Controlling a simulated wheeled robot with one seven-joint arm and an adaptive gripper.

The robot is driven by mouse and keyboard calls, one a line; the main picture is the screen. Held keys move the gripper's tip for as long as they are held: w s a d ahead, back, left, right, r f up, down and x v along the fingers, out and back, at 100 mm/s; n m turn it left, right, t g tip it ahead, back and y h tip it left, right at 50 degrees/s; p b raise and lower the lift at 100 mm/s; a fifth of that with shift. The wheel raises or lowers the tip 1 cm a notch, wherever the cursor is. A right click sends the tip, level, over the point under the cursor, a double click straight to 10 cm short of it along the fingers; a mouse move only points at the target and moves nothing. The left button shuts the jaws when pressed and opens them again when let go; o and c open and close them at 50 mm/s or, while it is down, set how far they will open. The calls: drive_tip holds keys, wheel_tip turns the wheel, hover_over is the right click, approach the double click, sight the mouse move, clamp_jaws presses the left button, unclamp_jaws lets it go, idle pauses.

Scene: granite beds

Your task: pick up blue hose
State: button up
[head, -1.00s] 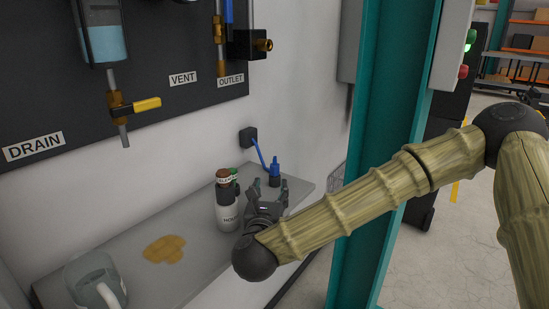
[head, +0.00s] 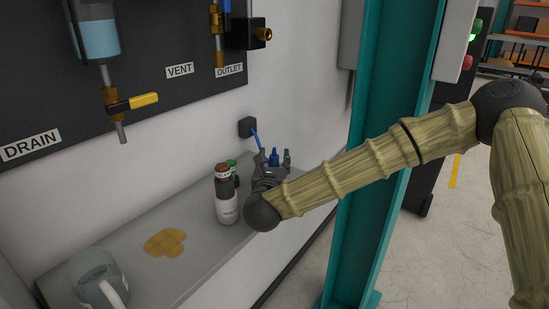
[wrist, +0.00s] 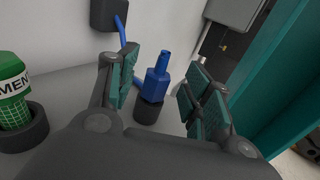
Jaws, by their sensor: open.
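The blue hose (head: 258,143) runs from a black wall block down to a blue fitting (wrist: 155,82), which stands upright in a dark round holder (wrist: 148,112) on the grey shelf. My gripper (head: 273,162) is over the shelf with its fingers around the fitting's position. In the wrist view my gripper (wrist: 160,88) is open, one finger on each side of the fitting, with gaps on both sides. The fitting stands between and slightly beyond the fingertips. In the head view my fingers partly hide the fitting and its holder.
A green-capped container (wrist: 14,88) is close to the left finger. A jug (head: 98,283) and a yellow-brown spill (head: 165,242) are further left. A teal post (head: 385,130) stands to the right.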

sight(274, 150)
drive_tip(key=w, duration=0.2)
drive_tip(key=shift+w+f, duration=0.2)
drive_tip(key=shift+w, duration=0.15)
drive_tip(key=shift+s+d+r, duration=0.1)
drive_tip(key=shift+s, duration=0.05)
clamp_jaws()
wheel_tip(274, 150, up, 3)
drive_tip(key=shift+s+r+b, duration=0.1)
drive_tip(key=shift+r+b, duration=0.1)
drive_tip(key=shift+b, duration=0.45)
drive_tip(key=s+a+r+b, duration=0.1)
drive_tip(key=s+b, duration=0.2)
drive_tip(key=s, duration=1.2)
drive_tip(key=shift+s+a+r, duration=0.3)
drive_tip(key=shift+a, duration=0.05)
